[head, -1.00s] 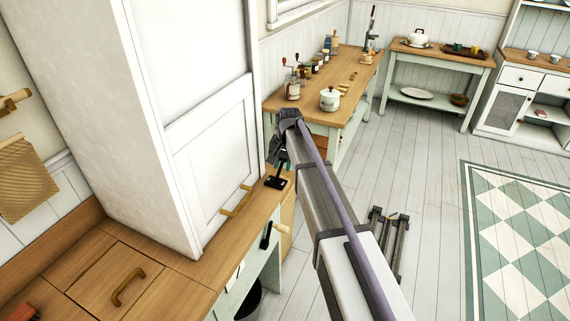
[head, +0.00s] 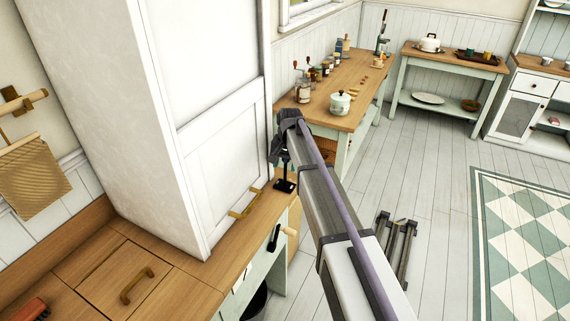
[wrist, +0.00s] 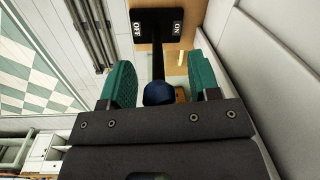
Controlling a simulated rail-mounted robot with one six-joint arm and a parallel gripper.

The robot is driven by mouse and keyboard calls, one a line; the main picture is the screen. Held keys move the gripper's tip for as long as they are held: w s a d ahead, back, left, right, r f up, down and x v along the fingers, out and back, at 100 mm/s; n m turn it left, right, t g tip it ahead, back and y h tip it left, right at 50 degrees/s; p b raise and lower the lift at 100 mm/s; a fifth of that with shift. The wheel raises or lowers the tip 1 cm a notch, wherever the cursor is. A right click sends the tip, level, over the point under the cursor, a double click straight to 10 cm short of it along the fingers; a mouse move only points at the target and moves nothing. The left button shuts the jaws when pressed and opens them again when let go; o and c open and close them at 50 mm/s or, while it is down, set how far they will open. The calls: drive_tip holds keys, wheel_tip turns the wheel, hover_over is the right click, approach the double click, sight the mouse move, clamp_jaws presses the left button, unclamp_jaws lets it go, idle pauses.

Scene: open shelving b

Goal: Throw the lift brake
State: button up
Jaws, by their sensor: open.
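The lift brake is a lever on a black plate (wrist: 158,24) marked OFF at the left and ON at the right in the wrist view. Its thin black rod runs from the plate to a dark blue knob (wrist: 158,93). I cannot tell which mark the lever leans to. My gripper (wrist: 160,74) is open, its green fingers on either side of the rod and knob, with gaps on both sides. In the head view the brake's black base (head: 285,186) stands on the wooden counter, below my gripper (head: 287,158); my arm's end hides the lever's top.
A tall white cabinet (head: 222,135) stands on the counter (head: 240,240) close left of the brake. A grey folded frame (head: 397,250) lies on the open floor to the right.

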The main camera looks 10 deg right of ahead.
drive_tip(key=r+p, duration=1)
drive_tip(key=r, duration=0.1)
drive_tip(key=shift+s+d, duration=0.1)
drive_tip(key=shift+d, duration=0.3)
drive_tip(key=shift+f, duration=0.2)
